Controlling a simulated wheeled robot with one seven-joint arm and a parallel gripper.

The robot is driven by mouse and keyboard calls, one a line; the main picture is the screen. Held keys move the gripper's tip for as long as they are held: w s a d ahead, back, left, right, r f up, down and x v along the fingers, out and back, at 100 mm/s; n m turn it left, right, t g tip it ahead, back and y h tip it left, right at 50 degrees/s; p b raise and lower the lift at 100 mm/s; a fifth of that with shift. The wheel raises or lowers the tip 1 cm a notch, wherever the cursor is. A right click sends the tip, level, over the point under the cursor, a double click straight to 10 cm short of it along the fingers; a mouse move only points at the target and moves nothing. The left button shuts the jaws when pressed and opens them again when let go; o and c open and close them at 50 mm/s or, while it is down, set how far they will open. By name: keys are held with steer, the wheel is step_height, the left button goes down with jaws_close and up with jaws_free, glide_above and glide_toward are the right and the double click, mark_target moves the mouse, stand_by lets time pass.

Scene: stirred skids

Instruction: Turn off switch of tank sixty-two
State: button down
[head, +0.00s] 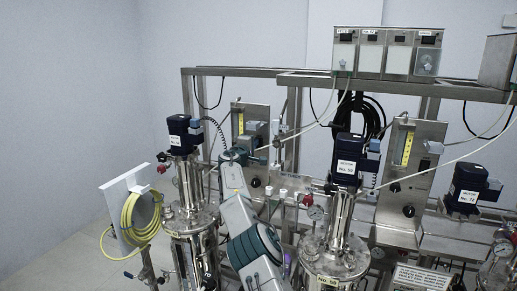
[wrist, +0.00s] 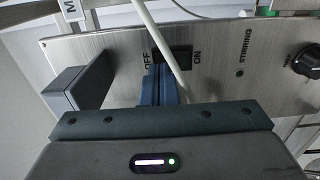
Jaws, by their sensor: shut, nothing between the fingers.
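In the wrist view a dark rocker switch (wrist: 173,53) sits on a brushed metal panel (wrist: 215,75), between the printed words OFF on its left and ON on its right. My gripper (wrist: 164,72) has its blue fingers shut together with nothing between them. The tips are right below the switch, towards its OFF side; I cannot tell whether they touch it. In the head view my gripper (head: 262,144) is at the panel (head: 254,112) with the yellow gauge, behind the left tank (head: 193,216). That tank's motor (head: 180,131) has a label too small to read surely.
A pale cable (wrist: 165,45) crosses close to the switch. A dark knob (wrist: 305,61) is on the panel's right. Floor at the left is clear.

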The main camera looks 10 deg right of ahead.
steer(key=shift+s+b, duration=0.2)
steer(key=shift+b, duration=0.2)
steer(key=shift+a, duration=0.1)
steer(key=b+v, duration=0.7)
steer(key=b, duration=0.5)
stand_by(0.6)
